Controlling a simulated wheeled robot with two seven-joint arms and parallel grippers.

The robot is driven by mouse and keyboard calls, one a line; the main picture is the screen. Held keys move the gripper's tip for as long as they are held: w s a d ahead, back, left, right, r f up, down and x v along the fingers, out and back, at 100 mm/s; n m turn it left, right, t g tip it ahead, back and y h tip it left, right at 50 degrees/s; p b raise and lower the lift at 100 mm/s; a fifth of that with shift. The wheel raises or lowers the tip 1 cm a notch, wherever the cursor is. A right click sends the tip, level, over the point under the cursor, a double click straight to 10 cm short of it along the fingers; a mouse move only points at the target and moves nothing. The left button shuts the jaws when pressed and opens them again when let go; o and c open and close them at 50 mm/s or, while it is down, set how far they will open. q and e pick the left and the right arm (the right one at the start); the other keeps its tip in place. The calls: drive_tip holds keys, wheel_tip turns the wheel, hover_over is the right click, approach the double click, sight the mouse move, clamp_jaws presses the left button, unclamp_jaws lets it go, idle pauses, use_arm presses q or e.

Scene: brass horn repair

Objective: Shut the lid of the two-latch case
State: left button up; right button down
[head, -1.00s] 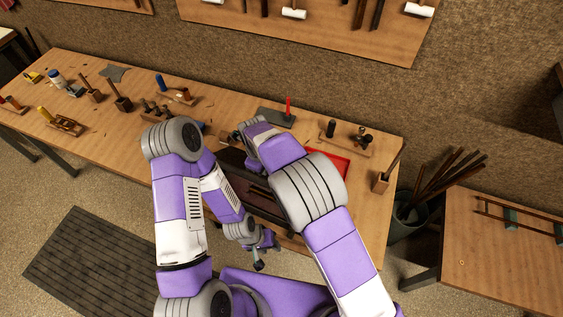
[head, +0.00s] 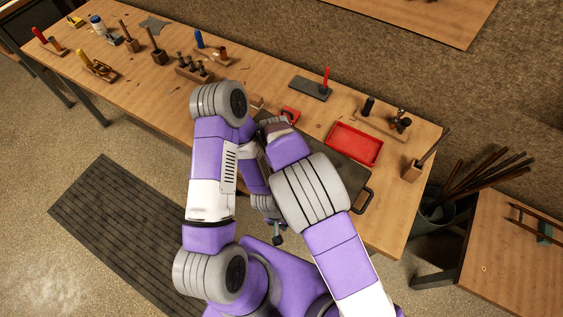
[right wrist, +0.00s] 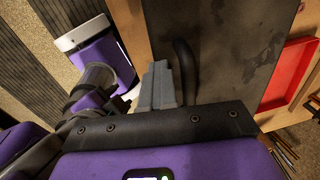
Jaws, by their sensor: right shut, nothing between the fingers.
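The case (head: 347,172) lies on the bench's front part, largely behind my right arm. Its flat dark grey top shows, with a black handle (head: 368,200) at its right end; the lid looks down, but I cannot tell if it is fully seated. In the right wrist view, the worn grey case surface (right wrist: 215,45) and handle (right wrist: 186,68) lie just beyond my shut, empty right gripper (right wrist: 163,88). I cannot tell if it touches the case. In the head view that gripper is hidden. My left gripper (head: 277,239) hangs low in front of the bench, its jaws unclear. No latches are visible.
A red tray (head: 354,144) sits just behind the case. A bin of rods (head: 440,205) stands right of the bench.

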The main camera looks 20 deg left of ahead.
drive_tip(key=shift+s+d+f, duration=0.15)
drive_tip(key=shift+s+f, duration=0.4)
drive_tip(key=shift+f, duration=0.3)
wheel_tip(320, 180, up, 9)
drive_tip(key=p, duration=0.5)
drive_tip(key=shift+p, duration=0.35)
